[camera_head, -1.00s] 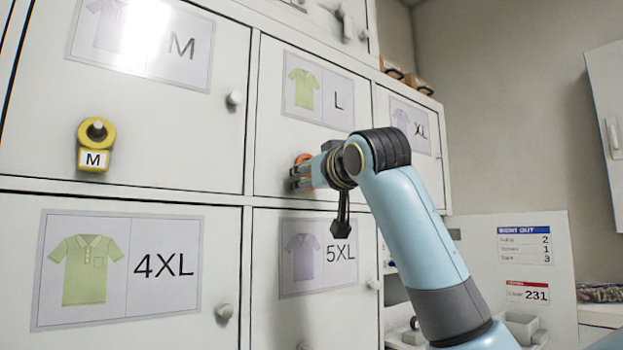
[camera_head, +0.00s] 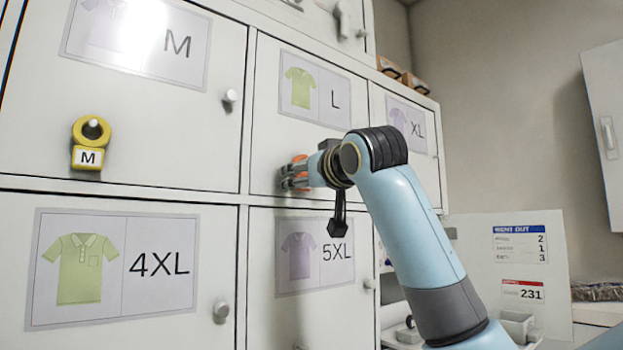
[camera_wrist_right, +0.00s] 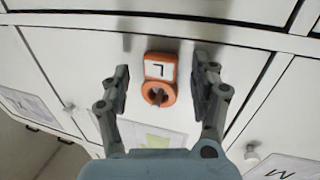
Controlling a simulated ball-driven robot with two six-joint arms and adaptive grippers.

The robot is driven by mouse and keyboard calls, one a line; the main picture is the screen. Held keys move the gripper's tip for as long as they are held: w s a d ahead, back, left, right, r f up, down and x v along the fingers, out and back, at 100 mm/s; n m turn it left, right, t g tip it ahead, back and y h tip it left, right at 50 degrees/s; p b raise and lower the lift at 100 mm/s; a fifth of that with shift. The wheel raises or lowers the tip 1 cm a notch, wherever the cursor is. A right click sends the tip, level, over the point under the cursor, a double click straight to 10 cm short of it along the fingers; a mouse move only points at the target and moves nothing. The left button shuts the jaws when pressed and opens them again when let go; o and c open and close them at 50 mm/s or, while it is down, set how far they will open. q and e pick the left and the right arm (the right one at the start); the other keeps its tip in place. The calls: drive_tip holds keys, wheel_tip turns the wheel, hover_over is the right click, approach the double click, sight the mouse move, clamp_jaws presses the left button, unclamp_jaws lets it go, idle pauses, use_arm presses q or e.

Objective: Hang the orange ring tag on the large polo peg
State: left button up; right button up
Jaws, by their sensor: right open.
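The orange ring tag (camera_wrist_right: 158,93) carries a white label with an L. It is at the front of the door with the green polo and L sheet (camera_head: 314,88). In the right wrist view its ring appears to be around a grey peg (camera_wrist_right: 156,95), label hanging on the door's lower side. My right gripper (camera_head: 292,174) is at this door; only bits of orange show past its fingers in the head view. In the right wrist view the right gripper (camera_wrist_right: 162,80) is open, one finger on each side of the tag, with gaps between. My left gripper is out of view.
A yellow ring tag marked M (camera_head: 88,145) hangs on a peg on the M door. Doors below show 4XL (camera_head: 112,265) and 5XL (camera_head: 315,255) sheets. Round knobs (camera_head: 230,96) stick out from the doors. A small bin (camera_head: 517,322) stands at lower right.

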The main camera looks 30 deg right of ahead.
drive_tip(key=s+a, duration=0.2)
drive_tip(key=s, duration=1)
drive_tip(key=w+d+f+m+g+b, duration=0.1)
drive_tip(key=w+f+g+b, duration=0.25)
drive_tip(key=f, duration=1.45)
drive_tip(key=w+d+f+g+b, duration=0.15)
drive_tip(key=f+g, duration=0.25)
drive_tip(key=f, duration=1.4)
drive_tip(key=s+f+g+y+b, duration=0.1)
drive_tip(key=s+f+g, duration=0.15)
drive_tip(key=f, duration=1.15)
drive_tip(key=s+f+g+b, duration=0.1)
drive_tip(key=s+f+b, duration=0.15)
drive_tip(key=f, duration=1.05)
drive_tip(key=s+a+f+g+b, duration=0.1)
drive_tip(key=s+f+g, duration=0.1)
drive_tip(key=s+f, duration=0.75)
drive_tip(key=s+f+g+b, duration=0.1)
drive_tip(key=s+f+g, duration=0.1)
drive_tip(key=s+f, duration=0.8)
drive_tip(key=s+a+f+n+g, duration=0.1)
drive_tip(key=s+a+f, duration=0.1)
drive_tip(key=s+f, duration=0.8)
drive_tip(key=s+a+f+n+g+y+b, duration=0.1)
drive_tip(key=s+a+f, duration=0.1)
drive_tip(key=s+f, duration=0.8)
drive_tip(key=s, duration=0.5)
drive_tip(key=shift+s+f+n, duration=0.15)
drive_tip(key=shift+s+n, duration=0.25)
